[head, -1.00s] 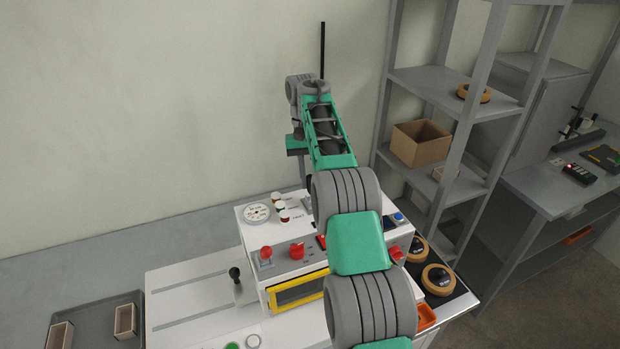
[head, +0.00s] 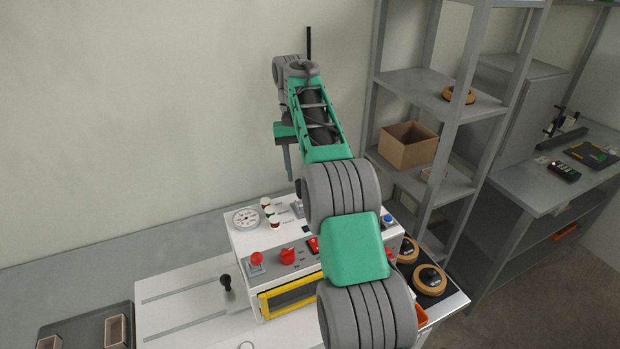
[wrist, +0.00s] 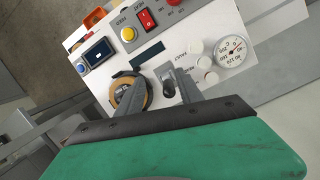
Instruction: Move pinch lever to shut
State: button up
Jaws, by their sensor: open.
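In the wrist view, a small lever with a dark, rounded grip (wrist: 169,87) stands on a grey plate on the white machine top. I take it for the pinch lever; its label is not readable here. In the head view, a small lever on a grey plate (head: 298,209) shows partly beside my arm. My gripper (wrist: 158,75) is open and empty, pointing down over the machine top. In the wrist view the lever appears between the fingers, nearer the right one. In the head view my gripper (head: 288,160) hangs above the machine, apart from it.
A round gauge (wrist: 232,52) and several white-topped knobs (wrist: 203,61) lie right of the lever. A tan ring (wrist: 128,96) is partly behind the left finger. A red switch (wrist: 148,18) and yellow button (wrist: 128,34) are on the panel. Shelving (head: 440,90) stands right.

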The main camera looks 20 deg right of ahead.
jog(key=s+a+r+b, duration=0.2)
jog(key=s+r+b, duration=0.3)
jog(key=s, duration=0.5)
jog(key=shift+s+a+r, duration=0.15)
jog(key=shift+s+r, duration=0.25)
jog(key=shift+r, duration=0.25)
